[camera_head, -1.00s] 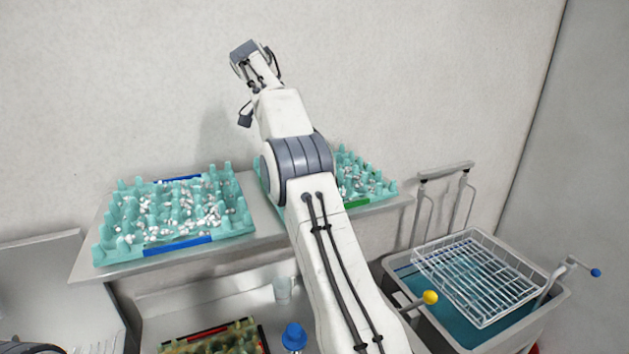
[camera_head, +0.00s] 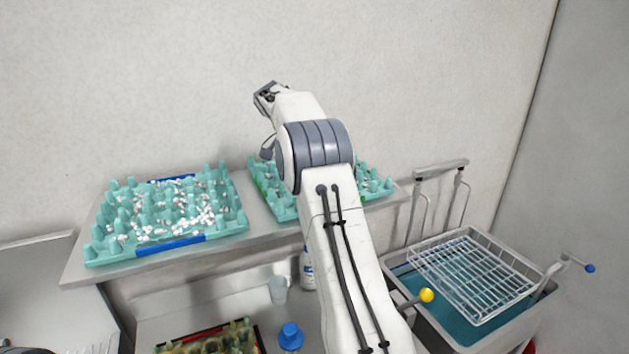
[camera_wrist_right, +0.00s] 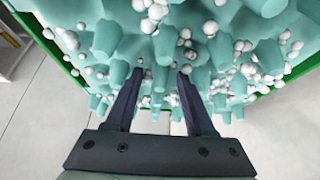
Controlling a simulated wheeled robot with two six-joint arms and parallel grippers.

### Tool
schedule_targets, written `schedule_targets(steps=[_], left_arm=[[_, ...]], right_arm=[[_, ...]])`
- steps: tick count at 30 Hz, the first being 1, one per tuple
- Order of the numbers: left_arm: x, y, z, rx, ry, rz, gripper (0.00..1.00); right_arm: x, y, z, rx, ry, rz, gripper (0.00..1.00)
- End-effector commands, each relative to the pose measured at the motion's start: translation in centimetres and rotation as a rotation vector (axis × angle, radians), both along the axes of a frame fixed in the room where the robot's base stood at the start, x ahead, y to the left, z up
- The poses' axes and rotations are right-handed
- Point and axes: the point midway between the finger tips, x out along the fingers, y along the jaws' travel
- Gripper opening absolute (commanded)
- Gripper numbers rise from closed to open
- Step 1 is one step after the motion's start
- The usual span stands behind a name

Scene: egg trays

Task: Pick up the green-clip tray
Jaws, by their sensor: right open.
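The green-clip tray (camera_head: 285,212) is a teal tray with pegs on the right part of the shelf. My right arm hides its middle; a green strip shows at its left side. In the right wrist view, the tray (camera_wrist_right: 115,75) fills the upper picture, with many small white balls among its pegs and green edges at left and upper right. My right gripper (camera_wrist_right: 160,78) is open, with two dark fingers pointing at the tray's near part and nothing held between them. I cannot tell whether they touch it. My left gripper is not in view.
A blue-clip tray (camera_head: 99,253) with white balls stands on the left of the shelf (camera_head: 78,272). Below are a red-clip tray (camera_head: 262,340), a blue-capped bottle (camera_head: 290,337) and a clear cup (camera_head: 278,290). A basin with a wire basket (camera_head: 470,270) stands at right.

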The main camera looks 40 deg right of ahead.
Motion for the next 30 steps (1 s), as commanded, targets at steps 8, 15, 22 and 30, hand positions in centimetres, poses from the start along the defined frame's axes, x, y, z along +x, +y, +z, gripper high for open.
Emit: schedule_targets(steps=[8,15,22,30], left_arm=[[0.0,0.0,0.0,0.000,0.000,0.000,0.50],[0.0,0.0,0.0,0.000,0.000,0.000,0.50],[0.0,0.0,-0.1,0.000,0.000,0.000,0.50],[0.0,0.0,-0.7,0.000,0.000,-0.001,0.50]], right_arm=[[0.0,0.0,0.0,0.000,-0.001,0.000,0.08],[0.0,0.0,0.1,-0.001,-0.001,0.001,0.00],[0.1,0.0,0.3,-0.002,-0.003,0.001,0.00],[0.1,0.0,2.2,-0.002,-0.005,0.001,0.00]])
